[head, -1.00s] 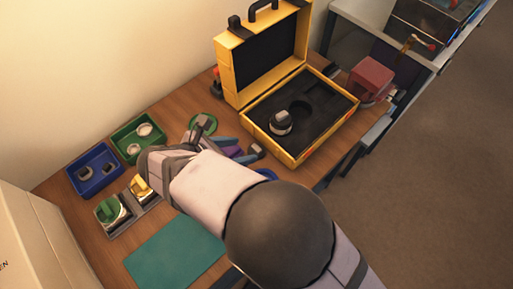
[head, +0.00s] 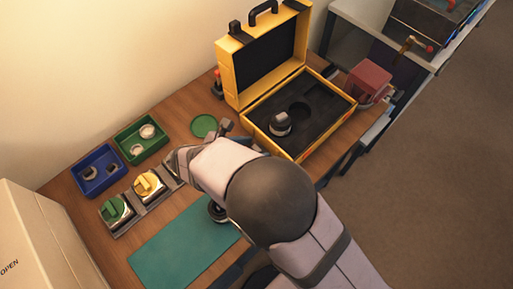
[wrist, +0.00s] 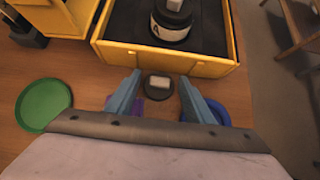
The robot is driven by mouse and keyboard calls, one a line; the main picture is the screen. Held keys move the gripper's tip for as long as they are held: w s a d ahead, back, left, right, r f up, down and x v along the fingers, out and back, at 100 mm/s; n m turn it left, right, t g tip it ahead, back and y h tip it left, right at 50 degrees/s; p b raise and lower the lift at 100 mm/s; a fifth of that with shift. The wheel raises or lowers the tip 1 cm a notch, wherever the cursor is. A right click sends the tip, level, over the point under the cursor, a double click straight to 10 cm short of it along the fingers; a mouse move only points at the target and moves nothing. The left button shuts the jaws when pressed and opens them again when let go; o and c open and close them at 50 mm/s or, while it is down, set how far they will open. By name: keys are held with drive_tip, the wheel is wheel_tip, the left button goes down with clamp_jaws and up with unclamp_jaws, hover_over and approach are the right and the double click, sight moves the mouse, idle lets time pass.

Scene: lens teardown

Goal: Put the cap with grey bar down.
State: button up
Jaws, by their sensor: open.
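The cap with grey bar (wrist: 158,92) is a dark round disc with a pale grey bar across its top. In the wrist view it appears to lie on the wooden table just in front of the yellow case (wrist: 165,62). My gripper (wrist: 159,75) is open, its two blue fingers on either side of the cap with a visible gap at each side. In the head view my arm hides the fingers and the cap.
A green disc (wrist: 43,104) lies to the left. A purple piece (wrist: 126,112) and a blue disc (wrist: 207,110) flank the cap, partly behind my fingers. A lens (head: 280,124) stands in the case. Green (head: 141,139) and blue (head: 98,172) bins and a teal mat (head: 180,250) are further left.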

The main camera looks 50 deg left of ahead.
drive_tip(key=shift+c, duration=0.3)
drive_tip(key=c, duration=0.7)
drive_tip(key=shift+c, duration=0.3)
